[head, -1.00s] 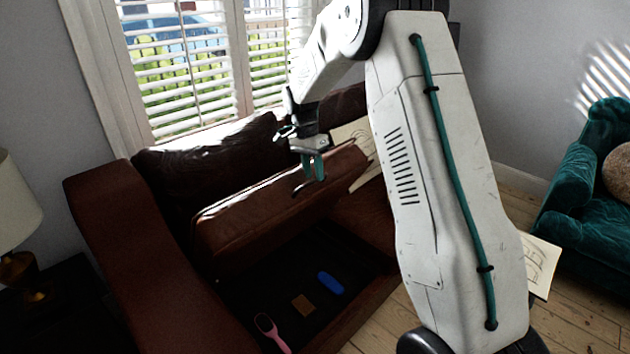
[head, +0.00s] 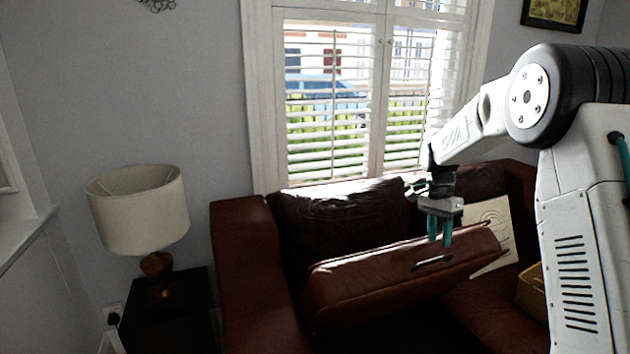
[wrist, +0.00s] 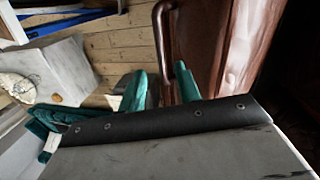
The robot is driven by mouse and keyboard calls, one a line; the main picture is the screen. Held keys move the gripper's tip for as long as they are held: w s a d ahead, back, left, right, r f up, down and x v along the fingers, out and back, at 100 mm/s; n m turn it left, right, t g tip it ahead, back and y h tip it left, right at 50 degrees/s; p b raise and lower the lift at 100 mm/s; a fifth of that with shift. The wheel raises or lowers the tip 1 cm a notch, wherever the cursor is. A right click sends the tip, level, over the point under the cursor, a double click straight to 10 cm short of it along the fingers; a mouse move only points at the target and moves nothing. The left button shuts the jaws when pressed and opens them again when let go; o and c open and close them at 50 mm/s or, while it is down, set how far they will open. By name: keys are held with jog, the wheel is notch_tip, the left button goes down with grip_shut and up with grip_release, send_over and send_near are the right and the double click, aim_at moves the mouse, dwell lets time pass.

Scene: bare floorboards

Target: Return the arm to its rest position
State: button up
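My gripper (head: 440,232) hangs over the brown leather sofa in the head view, with its two teal fingers pointing down. The fingers stand apart with a gap between them and hold nothing. In the wrist view the fingertips (wrist: 160,88) also show apart. In the wrist view the curved handle (wrist: 159,35) shows beyond the fingers. My arm is bent and reaches left from the right edge.
A lamp (head: 140,212) stands on a dark side table (head: 170,310). The shuttered window is behind.

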jog(key=s+a+r+n+t, duration=0.1)
jog(key=s+a+r+n, duration=0.3)
jog(key=s, duration=0.9)
jog(key=s+a+r+n+t, duration=0.1)
jog(key=s+a+r+n, duration=0.3)
jog(key=s, duration=1)
jog(key=s+a+r+n+t, duration=0.2)
jog(key=s+a+r+n, duration=0.2)
jog(key=s, duration=1)
jog(key=shift+a+r+n+y, duration=0.15)
jog(key=shift+a+n+y, duration=0.15)
jog(key=shift+n, duration=0.6)
